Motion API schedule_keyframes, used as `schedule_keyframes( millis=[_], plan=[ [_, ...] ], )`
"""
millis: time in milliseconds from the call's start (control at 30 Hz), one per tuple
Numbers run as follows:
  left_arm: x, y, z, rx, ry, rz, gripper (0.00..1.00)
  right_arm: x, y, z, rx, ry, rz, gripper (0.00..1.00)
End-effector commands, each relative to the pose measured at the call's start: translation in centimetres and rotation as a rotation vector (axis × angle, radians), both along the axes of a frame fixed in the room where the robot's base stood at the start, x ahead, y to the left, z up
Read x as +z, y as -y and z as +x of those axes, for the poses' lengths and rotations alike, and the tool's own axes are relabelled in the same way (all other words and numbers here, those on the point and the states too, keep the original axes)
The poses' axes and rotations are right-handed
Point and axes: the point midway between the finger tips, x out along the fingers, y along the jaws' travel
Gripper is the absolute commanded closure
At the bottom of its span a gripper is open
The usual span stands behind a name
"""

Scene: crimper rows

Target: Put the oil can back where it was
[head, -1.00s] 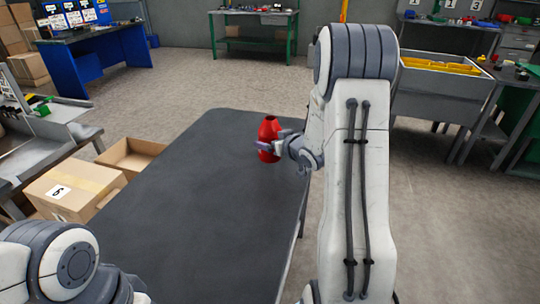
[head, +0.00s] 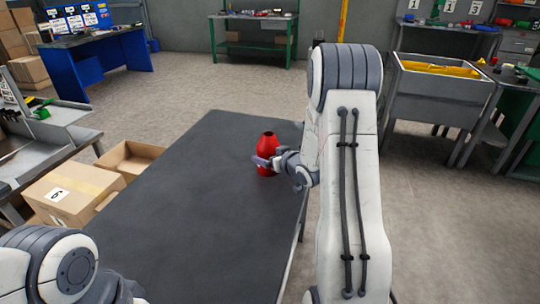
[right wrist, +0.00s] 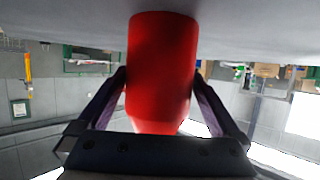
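The red oil can (head: 268,148) is upright at the right side of the dark grey table (head: 190,220), toward its far end. My right gripper (head: 265,163) is around its lower part. In the right wrist view the two fingers press on both sides of the red can (right wrist: 161,65), so the gripper is shut on it. The can's base is at or just above the tabletop; I cannot tell if it touches. My left arm shows at the lower left, but its gripper is out of view.
Cardboard boxes (head: 72,193) stand beside the table's left edge. The tabletop is otherwise bare. A blue bench (head: 95,50), a green bench (head: 253,35) and a grey bin with yellow contents (head: 440,90) stand farther off.

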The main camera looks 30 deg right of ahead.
Motion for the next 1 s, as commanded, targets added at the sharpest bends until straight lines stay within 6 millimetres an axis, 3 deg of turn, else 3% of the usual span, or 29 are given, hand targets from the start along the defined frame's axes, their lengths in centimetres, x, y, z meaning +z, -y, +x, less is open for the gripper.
schedule_keyframes(
  millis=[233, 700, 1000],
  plan=[
    [0.3, 0.0, 0.0, 0.0, 0.0, 0.0, 0.5, 0.6, 0.1, -0.7, -0.002, 0.0, -0.001, 0.0],
    [0.6, 0.0, 0.0, 0.0, 0.0, 0.0, 0.5, 4.2, 0.0, -9.3, -0.004, 0.0, -0.001, 0.0],
    [0.7, 0.0, 0.0, 0.0, 0.0, 0.0, 0.5, 4.9, -0.2, -11.2, -0.001, 0.001, 0.0, 0.0]
  ],
)
